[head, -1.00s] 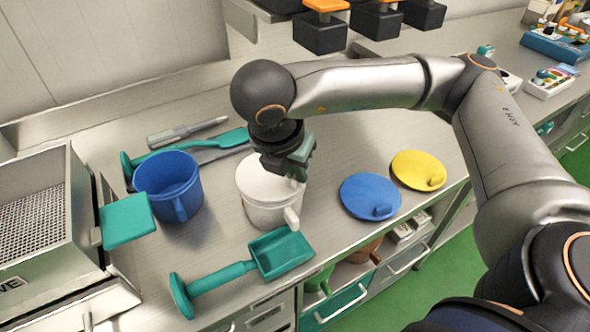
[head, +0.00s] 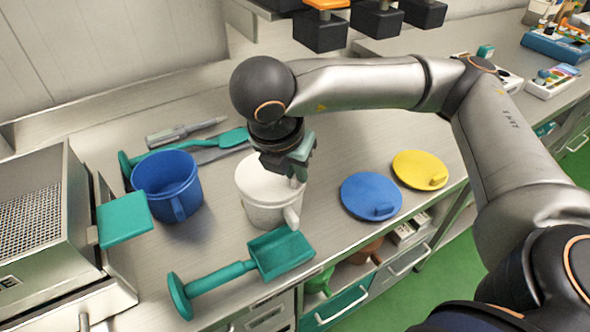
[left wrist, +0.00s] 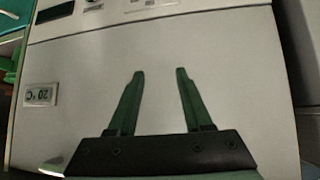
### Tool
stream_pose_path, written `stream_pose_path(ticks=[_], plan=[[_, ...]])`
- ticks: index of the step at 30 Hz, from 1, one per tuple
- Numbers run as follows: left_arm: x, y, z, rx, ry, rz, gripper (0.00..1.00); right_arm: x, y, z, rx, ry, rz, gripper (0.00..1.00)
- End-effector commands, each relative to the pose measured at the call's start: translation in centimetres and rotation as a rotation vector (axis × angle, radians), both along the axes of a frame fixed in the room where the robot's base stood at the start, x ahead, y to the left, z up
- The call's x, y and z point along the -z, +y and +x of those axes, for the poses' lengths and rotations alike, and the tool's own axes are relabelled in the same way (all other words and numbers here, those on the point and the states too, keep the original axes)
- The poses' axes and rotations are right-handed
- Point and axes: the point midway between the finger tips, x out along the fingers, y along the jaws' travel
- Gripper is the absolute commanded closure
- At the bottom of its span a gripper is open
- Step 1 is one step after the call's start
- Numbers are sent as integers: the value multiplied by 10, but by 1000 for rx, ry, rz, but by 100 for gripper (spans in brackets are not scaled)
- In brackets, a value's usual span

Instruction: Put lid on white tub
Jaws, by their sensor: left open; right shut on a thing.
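The white tub (head: 268,214), with a handle toward the front right, stands upright on the steel counter. A white lid (head: 258,181) lies over its top; whether it is fully seated cannot be told. My right gripper (head: 297,172) is above the tub, shut on the lid near its right side, and hides part of it. My left gripper (left wrist: 160,73) is open and empty in the left wrist view, in front of a pale cabinet face; it is not in the head view.
A blue tub (head: 168,185) without a lid stands to the left. A teal scoop (head: 282,254) lies close in front of the white tub. A blue lid (head: 369,195) and a yellow lid (head: 418,168) lie to the right. A steel machine (head: 45,235) takes up the left end.

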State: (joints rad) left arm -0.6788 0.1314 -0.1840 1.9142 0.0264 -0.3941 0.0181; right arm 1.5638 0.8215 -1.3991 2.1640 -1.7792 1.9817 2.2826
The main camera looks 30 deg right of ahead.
Motion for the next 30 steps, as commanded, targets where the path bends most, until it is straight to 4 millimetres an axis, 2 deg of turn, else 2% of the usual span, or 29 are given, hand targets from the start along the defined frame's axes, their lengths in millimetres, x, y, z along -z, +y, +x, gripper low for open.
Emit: stream_pose_path(ticks=[13, 14, 23, 28, 30], plan=[[2, 0, 0, 0, 0, 0, 50, 0, 0, 0, 0, -1, 0, 100], [2, 0, 0, 0, 0, 0, 50, 0, 0, 0, 0, -1, 0, 85], [2, 0, 0, 0, 0, 0, 50, 0, 0, 0, 0, -1, 0, 51], [2, 0, 0, 0, 0, 0, 50, 0, 0, 0, 0, -1, 0, 51], [2, 0, 0, 0, 0, 0, 50, 1, 0, 0, 0, 0, 0, 44]])
